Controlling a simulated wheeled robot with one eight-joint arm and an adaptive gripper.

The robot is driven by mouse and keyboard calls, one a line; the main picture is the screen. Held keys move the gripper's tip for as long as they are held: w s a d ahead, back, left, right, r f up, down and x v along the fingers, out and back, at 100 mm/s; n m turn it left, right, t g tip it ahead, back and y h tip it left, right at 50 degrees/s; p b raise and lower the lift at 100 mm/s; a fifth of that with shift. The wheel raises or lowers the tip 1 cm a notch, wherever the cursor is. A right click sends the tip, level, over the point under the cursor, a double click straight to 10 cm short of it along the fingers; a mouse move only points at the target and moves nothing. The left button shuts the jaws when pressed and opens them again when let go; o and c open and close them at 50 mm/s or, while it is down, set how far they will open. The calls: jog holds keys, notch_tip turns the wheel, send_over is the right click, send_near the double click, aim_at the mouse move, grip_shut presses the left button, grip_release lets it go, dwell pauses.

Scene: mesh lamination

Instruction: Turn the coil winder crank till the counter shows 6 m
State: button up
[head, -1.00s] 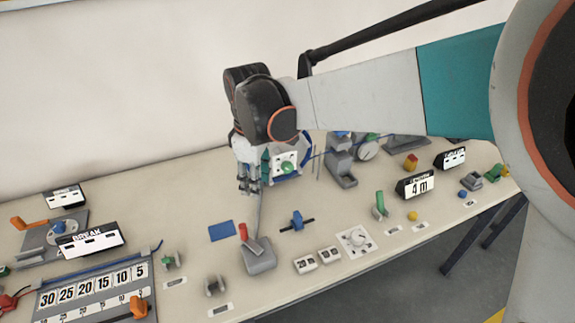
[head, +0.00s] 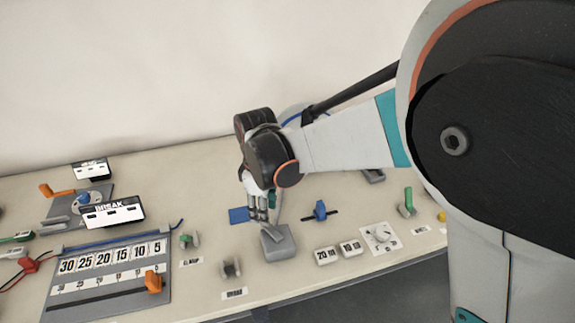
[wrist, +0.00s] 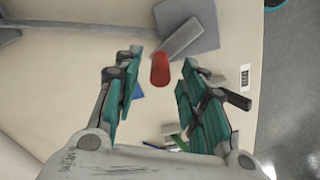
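My gripper (head: 260,213) hangs fingers down over the table, just behind a grey block (head: 279,247) with a flat grey lever. In the wrist view the gripper (wrist: 160,85) is open. The lever's red handle (wrist: 160,70) stands between its two fingers, with gaps on both sides, and nothing is held. The grey block (wrist: 198,18) lies just beyond it. I cannot tell a coil winder crank for certain, and the counter is not visible now; my arm covers that right part of the table.
A blue pad (head: 239,215) lies left of the gripper, and a blue clamp-like part (head: 320,210) to its right. Tiles marked 20 m and 10 m (head: 349,248) and a white dial plate (head: 379,235) sit near the front edge. A numbered board (head: 75,290) is at left.

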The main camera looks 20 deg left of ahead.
jog(key=shift+f, duration=0.85)
grip_shut()
jog(key=shift+w+d, duration=0.1)
jog(key=shift+w+d+m, duration=0.35)
jog(key=shift+d+m, duration=0.4)
jog(key=shift+m, duration=1.2)
jog(key=shift+w+d+m, duration=0.4)
jog(key=shift+d+m, duration=0.3)
jog(key=shift+m, duration=1.2)
jog(key=shift+w+d+m, duration=0.35)
jog(key=shift+d+m, duration=0.4)
jog(key=shift+m, duration=1.2)
